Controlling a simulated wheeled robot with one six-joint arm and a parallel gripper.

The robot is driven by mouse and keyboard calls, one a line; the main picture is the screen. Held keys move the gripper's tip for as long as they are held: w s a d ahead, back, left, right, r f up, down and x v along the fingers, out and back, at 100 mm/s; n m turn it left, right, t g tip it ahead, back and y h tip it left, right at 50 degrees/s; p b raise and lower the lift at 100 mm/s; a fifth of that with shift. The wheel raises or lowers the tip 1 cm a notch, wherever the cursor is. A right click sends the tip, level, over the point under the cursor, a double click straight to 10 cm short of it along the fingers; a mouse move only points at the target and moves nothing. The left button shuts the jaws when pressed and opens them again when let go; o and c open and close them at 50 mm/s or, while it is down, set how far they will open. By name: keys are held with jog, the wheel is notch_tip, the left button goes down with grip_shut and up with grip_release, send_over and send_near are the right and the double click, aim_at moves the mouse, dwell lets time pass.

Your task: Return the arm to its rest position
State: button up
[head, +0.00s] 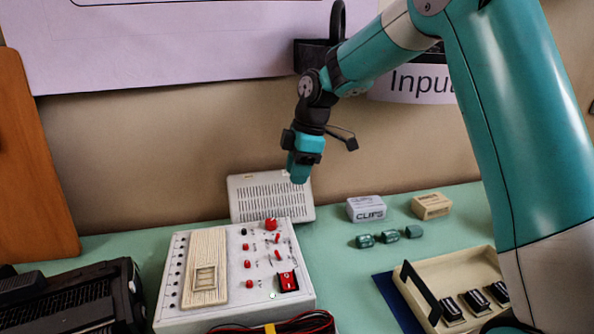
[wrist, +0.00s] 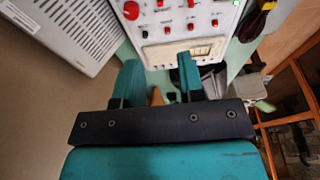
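My teal arm (head: 515,110) reaches in from the right of the head view and bends down at the wrist. My gripper (head: 299,174) points down in the air, in front of the upper part of a grey vented box. In the wrist view my gripper (wrist: 159,76) has its two teal fingers apart, with nothing held between them. The white control panel (wrist: 185,20) with red knobs shows beyond the fingertips.
The control panel (head: 237,285) stands below my gripper, with the vented box (head: 270,208) behind it. A black device (head: 70,305) sits left.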

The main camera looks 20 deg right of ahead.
dwell(0.4)
jog(key=s+a+r+m, duration=0.1)
jog(key=s+a+m, duration=0.2)
jog(key=s, duration=0.7)
jog(key=s+a+r+m+y, duration=0.1)
jog(key=s+a+r+m, duration=0.1)
jog(key=s, duration=0.8)
jog(key=s+a+r+m, duration=0.2)
jog(key=s+a, duration=0.3)
jog(key=s, duration=0.6)
jog(key=shift+a+m+g, duration=0.2)
jog(key=shift+m+g, duration=0.1)
jog(key=shift+m, duration=0.6)
jog(key=shift+o, duration=0.2)
jog(key=shift+r, duration=0.1)
